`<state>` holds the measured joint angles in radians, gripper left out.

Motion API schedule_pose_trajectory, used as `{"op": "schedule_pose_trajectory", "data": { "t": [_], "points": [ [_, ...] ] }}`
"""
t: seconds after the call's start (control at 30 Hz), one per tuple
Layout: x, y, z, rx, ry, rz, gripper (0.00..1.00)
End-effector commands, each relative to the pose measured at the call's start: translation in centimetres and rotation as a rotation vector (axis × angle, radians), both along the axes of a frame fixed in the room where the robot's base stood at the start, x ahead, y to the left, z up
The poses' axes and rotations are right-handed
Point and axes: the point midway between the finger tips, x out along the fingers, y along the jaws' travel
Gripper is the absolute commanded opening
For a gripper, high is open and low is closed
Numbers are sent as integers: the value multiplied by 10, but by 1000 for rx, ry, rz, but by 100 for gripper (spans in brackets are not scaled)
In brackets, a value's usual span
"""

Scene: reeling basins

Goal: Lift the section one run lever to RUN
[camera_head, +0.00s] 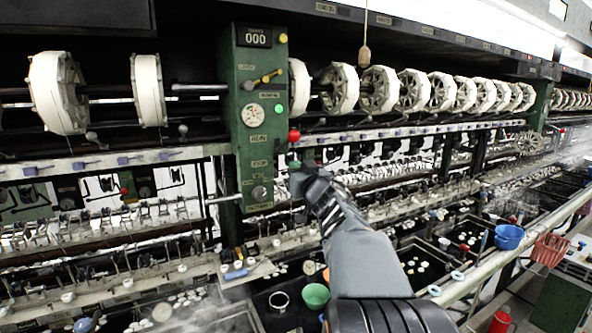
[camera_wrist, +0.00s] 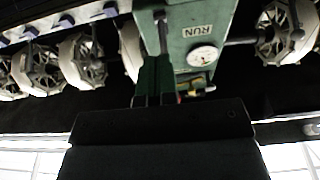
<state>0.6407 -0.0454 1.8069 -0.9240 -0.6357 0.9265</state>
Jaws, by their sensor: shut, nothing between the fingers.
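The green section panel (camera_head: 256,150) carries a counter reading 000, a dial, and a RUN label. A red ball knob (camera_head: 294,135), which looks like the run lever's end, stands at the panel's right edge beside RUN. My gripper (camera_head: 296,168) is shut and empty, just below the red knob and beside the panel's lower right edge. I cannot tell whether it touches the lever. In the wrist view my gripper (camera_wrist: 155,75) points at the panel (camera_wrist: 195,18), which appears upside down with RUN and the dial showing. The lever is not clear there.
A yellow-tipped lever (camera_head: 265,77) and a lit green lamp (camera_head: 279,109) are on the panel above. White reels (camera_head: 380,90) line both sides. A cord with a pull (camera_head: 365,53) hangs at upper right. Basins and a blue bucket (camera_head: 508,237) lie below right.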

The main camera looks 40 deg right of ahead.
Motion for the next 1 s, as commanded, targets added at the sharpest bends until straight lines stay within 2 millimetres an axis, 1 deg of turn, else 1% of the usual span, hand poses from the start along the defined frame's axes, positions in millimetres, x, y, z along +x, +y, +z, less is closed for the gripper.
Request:
{"op": "schedule_pose_trajectory", "data": {
  "t": [0.1, 0.27, 0.37, 0.9, 1.0],
  "points": [
    [0, 0, -7, 1, 1, 0, 0],
    [-1, 0, -13, 0, 1, 0, 0],
    [-10, 1, -15, 0, 0, -2, 0],
    [-119, 15, -35, -2, 0, -5, 0],
    [-136, 18, -38, -1, 0, -3, 0]
  ]
}}
